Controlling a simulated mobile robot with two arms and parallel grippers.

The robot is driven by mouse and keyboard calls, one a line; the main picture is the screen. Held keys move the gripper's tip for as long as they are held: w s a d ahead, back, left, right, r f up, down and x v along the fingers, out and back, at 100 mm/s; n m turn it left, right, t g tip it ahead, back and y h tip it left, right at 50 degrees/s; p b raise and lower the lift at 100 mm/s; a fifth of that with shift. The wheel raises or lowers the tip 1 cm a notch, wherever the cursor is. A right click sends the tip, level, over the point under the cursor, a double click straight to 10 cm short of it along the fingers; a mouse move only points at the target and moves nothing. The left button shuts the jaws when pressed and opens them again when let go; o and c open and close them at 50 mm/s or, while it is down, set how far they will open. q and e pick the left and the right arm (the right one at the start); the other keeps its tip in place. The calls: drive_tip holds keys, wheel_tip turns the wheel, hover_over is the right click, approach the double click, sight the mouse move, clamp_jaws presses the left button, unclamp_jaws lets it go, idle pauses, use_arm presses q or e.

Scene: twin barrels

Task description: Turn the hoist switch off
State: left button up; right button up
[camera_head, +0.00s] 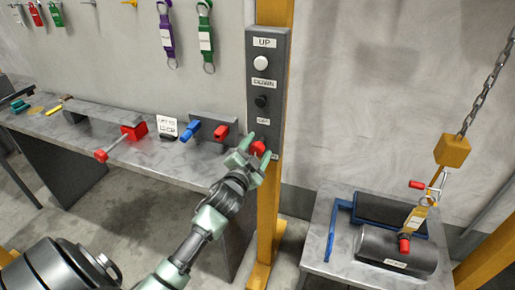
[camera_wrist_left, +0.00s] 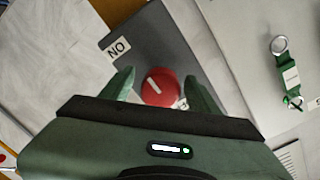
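The hoist switch is a round red knob (camera_head: 258,148) low on the grey control panel (camera_head: 262,132), below the UP and DOWN buttons. In the left wrist view the red knob (camera_wrist_left: 160,90) has a short white mark and sits beside a label that reads ON upside down. A second label is mostly hidden by the finger. My left gripper (camera_head: 254,156) is at the knob, with its fingers on either side. In the wrist view the left gripper (camera_wrist_left: 158,88) is open, with a gap on both sides of the knob. My right gripper is not in view.
The panel hangs on a yellow post (camera_head: 268,220). A workbench (camera_head: 120,150) with red and blue fittings stands left. At right, a chain with a yellow block (camera_head: 452,151) hangs over a table (camera_head: 318,240) bearing a dark barrel (camera_head: 375,248). Tags hang on the wall.

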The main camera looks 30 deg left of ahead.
use_arm(q)
drive_tip(key=shift+s, duration=0.1)
drive_tip(key=b+v, duration=0.1)
drive_tip(key=v, duration=0.6)
drive_tip(key=shift+s, duration=0.3)
drive_tip(key=shift+d, duration=0.1)
wheel_tip(320, 180, down, 24)
drive_tip(key=s+d+n+g+h, duration=0.1)
drive_tip(key=s+d+g+h, duration=0.15)
drive_tip(key=g, duration=0.25)
drive_tip(key=s+d+f+n+g, duration=0.1)
drive_tip(key=s+d+f+g, duration=0.1)
drive_tip(key=s+f, duration=0.45)
drive_tip(key=s+d+f+g, duration=0.1)
drive_tip(key=s+f, duration=0.2)
drive_tip(key=f, duration=0.7)
drive_tip(key=s+d+f+g, duration=0.2)
drive_tip(key=s+f, duration=0.4)
drive_tip(key=s, duration=0.5)
drive_tip(key=s+d+f+n+g+h, duration=0.1)
drive_tip(key=s+d+f+g, duration=0.1)
drive_tip(key=s+f, duration=0.5)
drive_tip(key=s+d+f+g, duration=0.3)
drive_tip(key=s+f, duration=0.3)
drive_tip(key=s, duration=0.9)
drive_tip(key=shift+s+f+n+g, duration=0.2)
drive_tip(key=shift+n+g, duration=0.2)
drive_tip(key=shift+g, duration=0.1)
